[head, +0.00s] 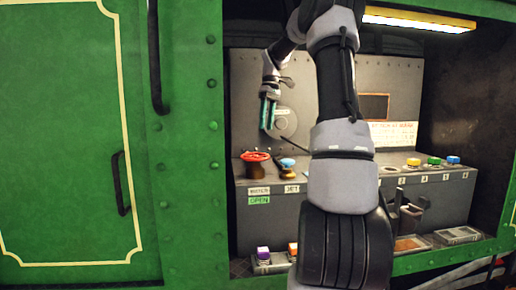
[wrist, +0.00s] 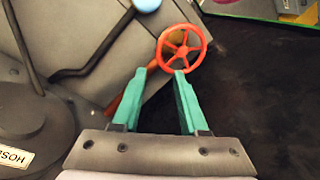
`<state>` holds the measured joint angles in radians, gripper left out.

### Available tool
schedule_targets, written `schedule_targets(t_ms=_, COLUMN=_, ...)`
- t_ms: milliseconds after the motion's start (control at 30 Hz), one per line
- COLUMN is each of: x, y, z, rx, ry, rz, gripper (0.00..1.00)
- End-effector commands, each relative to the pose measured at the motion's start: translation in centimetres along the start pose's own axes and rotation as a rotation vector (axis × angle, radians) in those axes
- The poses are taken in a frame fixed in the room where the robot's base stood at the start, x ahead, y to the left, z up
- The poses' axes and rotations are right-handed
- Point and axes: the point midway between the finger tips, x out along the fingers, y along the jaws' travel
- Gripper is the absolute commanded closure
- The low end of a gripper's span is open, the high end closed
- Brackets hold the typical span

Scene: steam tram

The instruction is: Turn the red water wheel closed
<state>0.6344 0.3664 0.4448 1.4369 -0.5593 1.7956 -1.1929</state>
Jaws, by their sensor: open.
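The red water wheel (head: 256,156) is a small spoked wheel on a stem at the left end of the grey console in the head view. A green sign below it reads OPEN (head: 259,200). The wheel also shows in the wrist view (wrist: 182,50), just beyond my fingertips. My gripper (head: 269,112) is above the wheel in the head view, in front of the back panel. In the wrist view its two green fingers (wrist: 159,70) are apart with nothing between them. The wheel's stem is partly hidden by the left finger there.
A blue-topped knob (head: 287,163) stands right beside the wheel, over a JET label. A round plate (head: 284,122) and dark lever are on the back panel. Yellow, green and blue knobs (head: 433,162) stand further right. The green cab side (head: 70,130) borders the opening at left.

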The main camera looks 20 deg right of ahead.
Motion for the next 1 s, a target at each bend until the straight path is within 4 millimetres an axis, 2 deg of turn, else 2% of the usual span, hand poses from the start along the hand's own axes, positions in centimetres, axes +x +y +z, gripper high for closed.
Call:
schedule_targets(t_ms=200, x=4.4, y=-0.1, z=0.1, rx=-0.001, ry=-0.003, rz=-0.004, gripper=0.57)
schedule_targets(t_ms=400, x=7.5, y=-0.1, z=0.0, rx=0.000, ry=-0.001, rz=-0.003, gripper=0.57)
schedule_targets(t_ms=600, x=8.9, y=-0.1, z=0.0, rx=-0.001, ry=0.001, rz=-0.002, gripper=0.57)
schedule_targets(t_ms=867, x=9.1, y=-0.1, z=0.0, rx=0.000, ry=0.001, rz=-0.002, gripper=0.57)
schedule_targets(t_ms=900, x=9.1, y=-0.1, z=0.0, rx=0.000, ry=0.001, rz=-0.002, gripper=0.65)
schedule_targets(t_ms=1000, x=9.1, y=-0.1, z=0.0, rx=0.000, ry=0.001, rz=-0.002, gripper=1.00)
